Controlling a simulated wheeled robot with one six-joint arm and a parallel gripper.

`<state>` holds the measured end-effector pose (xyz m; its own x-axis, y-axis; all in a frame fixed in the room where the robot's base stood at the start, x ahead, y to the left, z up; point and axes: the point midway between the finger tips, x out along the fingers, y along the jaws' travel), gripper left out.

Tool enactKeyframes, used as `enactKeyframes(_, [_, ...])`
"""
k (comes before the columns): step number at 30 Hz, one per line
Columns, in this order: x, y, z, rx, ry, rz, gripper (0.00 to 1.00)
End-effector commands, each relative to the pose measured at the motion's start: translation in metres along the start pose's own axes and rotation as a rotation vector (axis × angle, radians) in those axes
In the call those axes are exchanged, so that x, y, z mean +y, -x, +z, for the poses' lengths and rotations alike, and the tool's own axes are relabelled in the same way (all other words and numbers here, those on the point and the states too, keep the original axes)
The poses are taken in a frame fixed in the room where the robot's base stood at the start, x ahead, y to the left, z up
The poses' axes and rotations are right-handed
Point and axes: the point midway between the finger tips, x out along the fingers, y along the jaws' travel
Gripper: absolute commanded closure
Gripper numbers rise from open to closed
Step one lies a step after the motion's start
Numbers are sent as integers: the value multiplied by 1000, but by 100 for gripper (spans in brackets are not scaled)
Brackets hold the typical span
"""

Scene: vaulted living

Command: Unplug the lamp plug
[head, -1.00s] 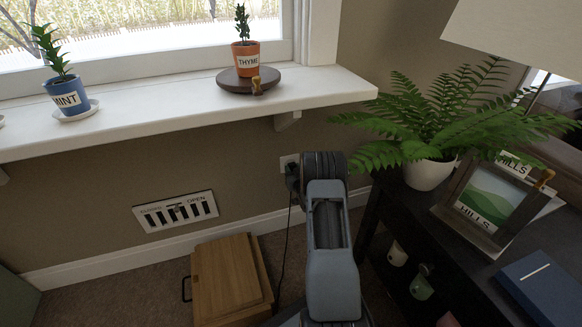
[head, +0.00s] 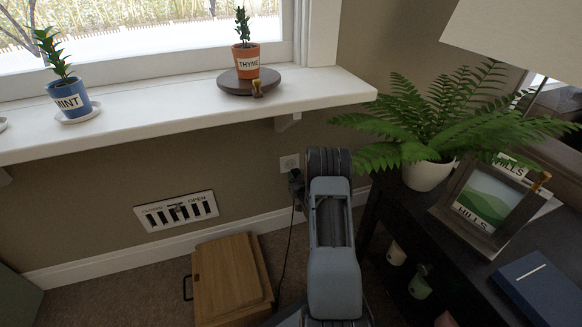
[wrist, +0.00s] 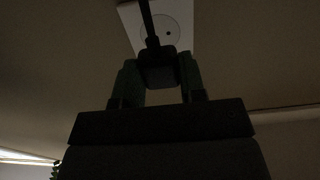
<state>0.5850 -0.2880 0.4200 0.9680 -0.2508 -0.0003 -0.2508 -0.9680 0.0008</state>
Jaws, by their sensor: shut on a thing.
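The lamp plug (head: 296,180) is a small dark block with a black cord hanging down to the floor. My gripper (wrist: 158,76) is shut on the plug (wrist: 157,66), one finger on each side, as the wrist view shows. The white wall socket (head: 289,162) is under the window sill. In the head view its face shows bare, with the plug below it and apart from it. In the wrist view the socket plate (wrist: 178,18) shows a dark hole behind the plug, and the cord crosses in front of it. My arm hides most of the gripper in the head view.
A wooden box (head: 228,278) stands on the floor left of my arm. A dark side table (head: 405,215) with a fern (head: 440,125) and picture frame (head: 485,205) is close on the right. The white sill (head: 180,112) juts out above.

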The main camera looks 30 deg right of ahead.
Motion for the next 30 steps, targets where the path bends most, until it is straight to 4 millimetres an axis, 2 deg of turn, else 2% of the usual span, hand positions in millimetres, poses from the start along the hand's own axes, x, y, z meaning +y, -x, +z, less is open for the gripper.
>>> enactKeyframes(9, [0,10,-1,0,0,0,100])
enactKeyframes(20, [0,11,0,1,-1,0,100])
enactKeyframes(21, [0,11,0,1,0,0,59])
enactKeyframes(30, [0,10,0,0,-1,0,33])
